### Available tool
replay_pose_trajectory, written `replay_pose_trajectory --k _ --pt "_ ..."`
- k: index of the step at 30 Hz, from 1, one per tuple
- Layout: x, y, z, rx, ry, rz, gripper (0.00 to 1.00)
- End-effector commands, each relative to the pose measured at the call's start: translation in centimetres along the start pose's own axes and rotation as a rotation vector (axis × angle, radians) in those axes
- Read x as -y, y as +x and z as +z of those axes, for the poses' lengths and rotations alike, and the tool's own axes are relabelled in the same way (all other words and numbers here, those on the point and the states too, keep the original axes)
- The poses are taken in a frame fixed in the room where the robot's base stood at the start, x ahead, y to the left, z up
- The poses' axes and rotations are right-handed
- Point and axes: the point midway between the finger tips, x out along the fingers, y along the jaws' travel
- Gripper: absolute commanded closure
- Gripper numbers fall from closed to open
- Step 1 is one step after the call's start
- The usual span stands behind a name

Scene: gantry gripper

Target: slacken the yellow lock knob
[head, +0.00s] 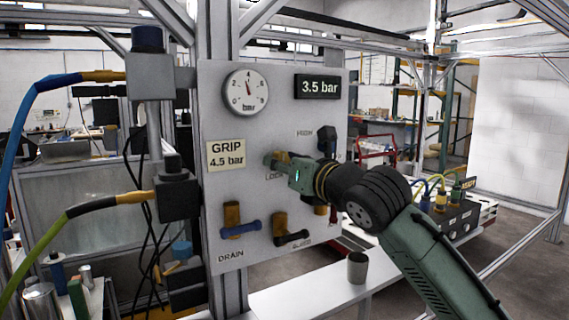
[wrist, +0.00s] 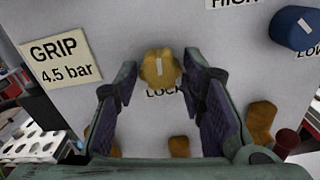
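The yellow lock knob (wrist: 159,67) is on the grey panel in the wrist view, just above the partly covered LOCK label (wrist: 160,93). Its pale mark stands about upright. My gripper (wrist: 159,76) is open, with one finger on the left of the knob and one on the right. Small gaps seem to show between the pads and the knob; contact cannot be told for sure. In the head view my gripper (head: 272,163) reaches the panel from the right and hides the knob.
The panel (head: 228,185) carries a gauge (head: 246,93), a 3.5 bar display (head: 320,87) and a GRIP 4.5 bar label (head: 227,155). A blue knob (wrist: 296,28) is at upper right. A blue-handled drain valve (head: 240,228) and a black-handled valve (head: 291,238) sit below.

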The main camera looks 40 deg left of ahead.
Motion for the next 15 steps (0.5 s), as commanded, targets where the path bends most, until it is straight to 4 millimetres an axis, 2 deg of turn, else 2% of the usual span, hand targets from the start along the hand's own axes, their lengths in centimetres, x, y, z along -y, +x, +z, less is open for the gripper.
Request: replay_pose_trajectory --k 5,15 --pt "0.03 -0.02 0.09 0.002 0.001 0.0 0.49" --pt "0.06 -0.33 0.17 0.004 0.001 -0.001 0.49"
